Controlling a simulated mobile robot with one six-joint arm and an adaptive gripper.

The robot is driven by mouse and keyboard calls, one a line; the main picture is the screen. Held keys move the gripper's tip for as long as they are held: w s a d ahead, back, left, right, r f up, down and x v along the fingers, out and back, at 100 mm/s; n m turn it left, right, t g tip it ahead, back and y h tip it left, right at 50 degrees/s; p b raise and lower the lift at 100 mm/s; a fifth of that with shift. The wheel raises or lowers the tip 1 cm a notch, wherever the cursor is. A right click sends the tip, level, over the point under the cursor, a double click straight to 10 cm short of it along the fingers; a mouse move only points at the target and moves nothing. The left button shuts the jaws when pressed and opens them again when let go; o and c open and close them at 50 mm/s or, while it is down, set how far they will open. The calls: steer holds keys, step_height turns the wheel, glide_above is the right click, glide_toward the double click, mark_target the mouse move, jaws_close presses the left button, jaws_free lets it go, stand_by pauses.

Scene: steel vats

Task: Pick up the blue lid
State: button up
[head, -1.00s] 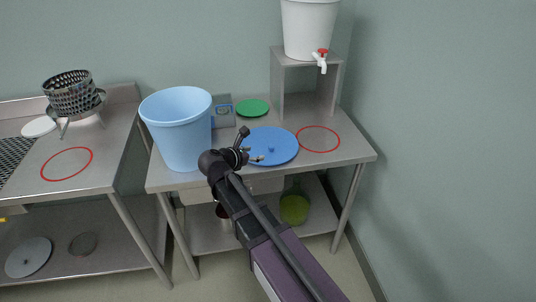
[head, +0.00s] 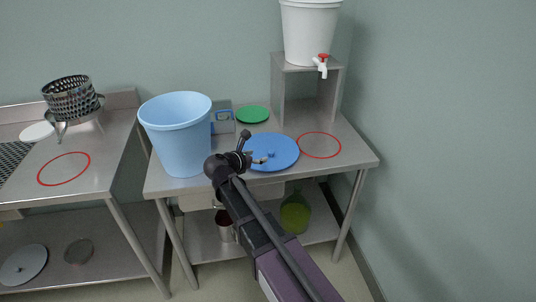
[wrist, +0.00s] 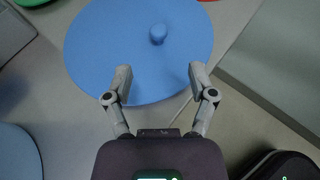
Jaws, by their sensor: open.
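The blue lid (head: 278,146) lies flat on the right steel table, between the blue bucket and a red ring. It has a small round knob (wrist: 158,34) in its middle, seen in the wrist view. My gripper (head: 259,154) is at the lid's near left edge in the head view. In the wrist view my gripper (wrist: 158,76) is open and empty, its two fingers spread over the near part of the lid (wrist: 110,50). The knob lies beyond the fingertips, roughly centred between them. The height of the fingers above the lid is hard to tell.
A tall blue bucket (head: 178,140) stands close left of my gripper. A green lid (head: 252,114) and a grey box (head: 222,121) lie behind. The red ring (head: 319,145) area is clear.

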mark_target(270, 152)
steer(key=shift+b+x, duration=0.6)
steer(key=shift+x, duration=1.55)
steer(key=shift+b+x, duration=1.05)
steer(key=shift+x, duration=1.2)
steer(key=shift+w+d+f, duration=0.1)
steer(key=shift+w+f, duration=0.1)
steer(key=shift+w, duration=0.15)
jaws_close()
